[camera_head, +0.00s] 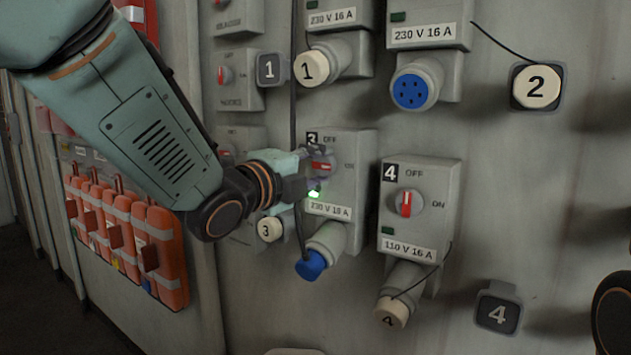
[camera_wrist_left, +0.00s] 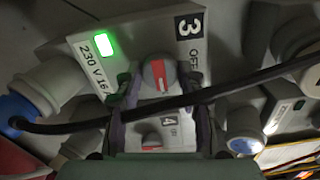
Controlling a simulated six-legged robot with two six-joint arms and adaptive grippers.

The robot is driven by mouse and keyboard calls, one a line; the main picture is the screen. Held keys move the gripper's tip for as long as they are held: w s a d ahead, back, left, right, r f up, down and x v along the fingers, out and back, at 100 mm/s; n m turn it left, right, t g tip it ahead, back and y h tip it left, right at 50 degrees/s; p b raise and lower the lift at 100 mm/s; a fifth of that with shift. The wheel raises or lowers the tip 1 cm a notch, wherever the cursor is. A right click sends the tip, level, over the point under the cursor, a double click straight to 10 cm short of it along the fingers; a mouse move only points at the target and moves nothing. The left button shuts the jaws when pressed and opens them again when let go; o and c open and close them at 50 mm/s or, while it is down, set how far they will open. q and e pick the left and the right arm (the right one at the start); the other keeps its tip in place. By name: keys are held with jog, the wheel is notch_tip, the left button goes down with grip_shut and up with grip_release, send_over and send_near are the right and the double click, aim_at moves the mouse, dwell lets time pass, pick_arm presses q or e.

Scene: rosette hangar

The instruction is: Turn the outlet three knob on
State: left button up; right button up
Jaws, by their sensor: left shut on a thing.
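The outlet three box (camera_head: 347,150) is on the wall in the middle of the head view. Its knob (camera_head: 322,167) has a red pointer lying sideways, toward ON. Its green lamp (camera_head: 314,193) is lit; it also glows in the left wrist view (camera_wrist_left: 103,45). My left gripper (camera_head: 314,170) is shut on the knob, its fingers (camera_wrist_left: 164,100) on either side of the knob (camera_wrist_left: 158,74) in the left wrist view. The fingers and wrist hide part of the box's left side. My right gripper is not in view.
The outlet four box (camera_head: 445,200) is to the right, its red pointer upright at OFF. Blue-capped plug (camera_head: 310,265) hangs below outlet three. A black cable (camera_wrist_left: 220,92) crosses close by the fingers. Orange packs (camera_head: 160,255) hang at left.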

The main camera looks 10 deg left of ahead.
pick_arm(q)
jog(key=shift+m+b, duration=0.3)
jog(key=shift+d, duration=0.1)
jog(key=o, duration=1.2)
